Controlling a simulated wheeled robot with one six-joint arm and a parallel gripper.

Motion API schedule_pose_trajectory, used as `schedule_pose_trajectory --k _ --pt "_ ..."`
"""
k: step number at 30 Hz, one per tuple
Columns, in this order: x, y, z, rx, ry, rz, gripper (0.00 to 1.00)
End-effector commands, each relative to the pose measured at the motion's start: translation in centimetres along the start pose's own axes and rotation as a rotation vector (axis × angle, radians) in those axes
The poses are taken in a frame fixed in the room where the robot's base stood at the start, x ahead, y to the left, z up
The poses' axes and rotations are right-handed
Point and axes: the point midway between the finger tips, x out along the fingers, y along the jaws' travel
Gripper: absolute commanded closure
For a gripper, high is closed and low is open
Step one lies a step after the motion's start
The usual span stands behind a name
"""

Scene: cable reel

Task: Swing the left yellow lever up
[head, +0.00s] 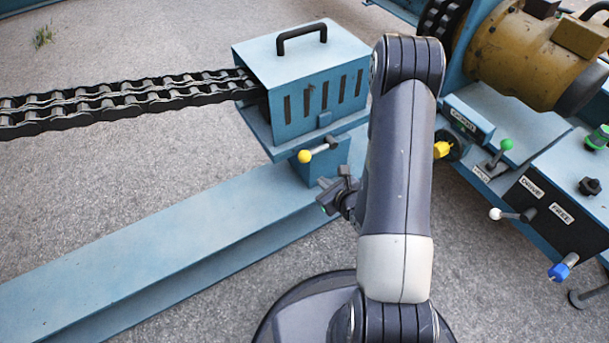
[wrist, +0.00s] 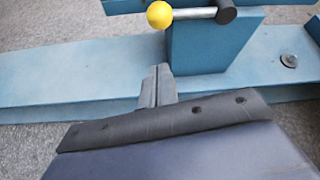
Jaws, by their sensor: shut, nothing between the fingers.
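The left yellow lever (head: 305,156) is a short metal rod with a yellow ball on its left end. It sticks out roughly level to the left from a dark pivot (head: 330,142) on the blue post under the vented box. In the wrist view the yellow ball (wrist: 160,14) is at the top, with the rod running right to the dark pivot (wrist: 226,11). My gripper (head: 325,195) is below the lever, apart from it, in front of the post. Its fingers (wrist: 157,70) are shut together with nothing between them, below the ball in the wrist view.
The blue vented box (head: 320,95) with a black handle sits above the lever, and a heavy chain (head: 120,103) enters it from the left. A long blue beam (head: 130,260) runs below. At right are a yellow motor (head: 515,55) and a control panel (head: 560,200) with other levers.

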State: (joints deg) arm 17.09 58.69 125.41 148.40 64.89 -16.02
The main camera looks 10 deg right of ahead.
Motion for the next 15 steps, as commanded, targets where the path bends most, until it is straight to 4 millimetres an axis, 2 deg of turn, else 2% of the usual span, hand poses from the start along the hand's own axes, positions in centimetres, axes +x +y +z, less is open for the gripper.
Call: schedule_pose_trajectory --k 1,4,15 --pt "0.5 -0.1 -1.3 0.017 0.012 -0.018 1.00" --pt "0.7 -0.6 -2.3 0.037 0.027 -0.046 1.00" --pt "0.7 -0.8 -2.6 0.046 0.034 -0.058 1.00"
